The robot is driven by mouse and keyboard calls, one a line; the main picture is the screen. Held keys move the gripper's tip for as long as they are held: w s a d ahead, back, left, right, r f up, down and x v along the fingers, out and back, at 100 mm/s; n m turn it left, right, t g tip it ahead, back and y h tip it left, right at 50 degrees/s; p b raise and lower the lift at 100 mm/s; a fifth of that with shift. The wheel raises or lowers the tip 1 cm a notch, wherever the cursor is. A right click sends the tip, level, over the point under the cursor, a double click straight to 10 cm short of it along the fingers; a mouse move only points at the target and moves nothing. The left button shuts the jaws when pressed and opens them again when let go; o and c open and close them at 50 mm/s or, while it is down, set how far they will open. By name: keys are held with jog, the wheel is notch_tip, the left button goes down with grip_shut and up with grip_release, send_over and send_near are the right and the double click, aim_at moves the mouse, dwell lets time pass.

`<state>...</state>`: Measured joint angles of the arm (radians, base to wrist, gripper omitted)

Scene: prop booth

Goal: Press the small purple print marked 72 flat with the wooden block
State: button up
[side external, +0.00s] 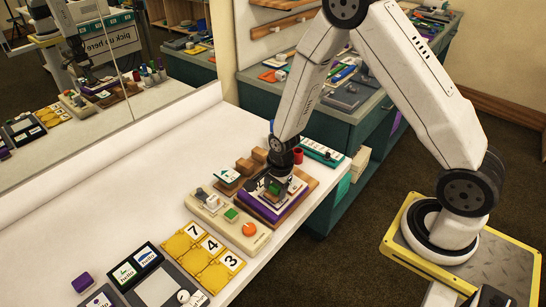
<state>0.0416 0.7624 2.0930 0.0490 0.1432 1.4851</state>
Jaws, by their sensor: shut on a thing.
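My gripper (275,183) is low over a wooden board (308,187), on the table near its right edge. It is shut on a small dark block-like thing with some green on it; the fingers hide most of it, and I cannot tell if it is wood. Under it lies a flat sheet or pad with a purple edge (259,213). No 72 is readable there, and I cannot tell whether the held thing touches the sheet. Two loose wooden blocks, a nearer one (245,166) and a farther one (260,155), stand just behind the board.
A beige panel with a green and an orange button (249,229) lies in front of the board. Yellow number tiles (213,246) and dark trays with cards (136,265) lie nearer. A red cup (298,156) stands behind. A mirror (100,80) reflects the table.

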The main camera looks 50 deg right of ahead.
jog(key=shift+f, duration=0.4)
dwell(1.0)
jog(key=shift+r, duration=0.1)
jog(key=shift+s+r, duration=0.2)
jog(key=shift+r, duration=1.25)
jog(key=shift+s+r, duration=0.15)
jog(key=shift+r, duration=1.3)
jog(key=shift+r, duration=0.1)
